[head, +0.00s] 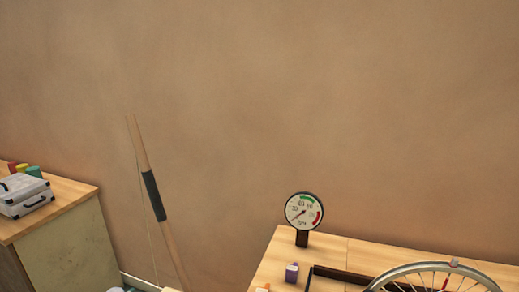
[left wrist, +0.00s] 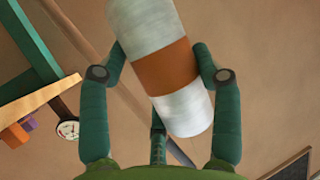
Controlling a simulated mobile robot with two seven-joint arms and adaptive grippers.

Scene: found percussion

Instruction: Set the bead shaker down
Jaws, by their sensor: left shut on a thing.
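The bead shaker (left wrist: 172,75) is a white cylinder with a wide orange-brown band. It shows in the left wrist view, tilted in the picture, with its upper end cut off by the frame edge. My left gripper (left wrist: 163,65) has its green fingers on either side of the shaker and is shut on it. The shaker is held up in front of the wall, and no surface shows touching it. Neither the shaker nor either gripper shows in the head view.
A wooden table (head: 270,270) holds a round dial gauge (head: 304,211), a small purple bottle (head: 291,273) and a spoked wheel (head: 420,267). A tall wooden stick (head: 142,150) with a dark grip stands left of it. A cabinet (head: 75,250) carries a silver case (head: 25,195).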

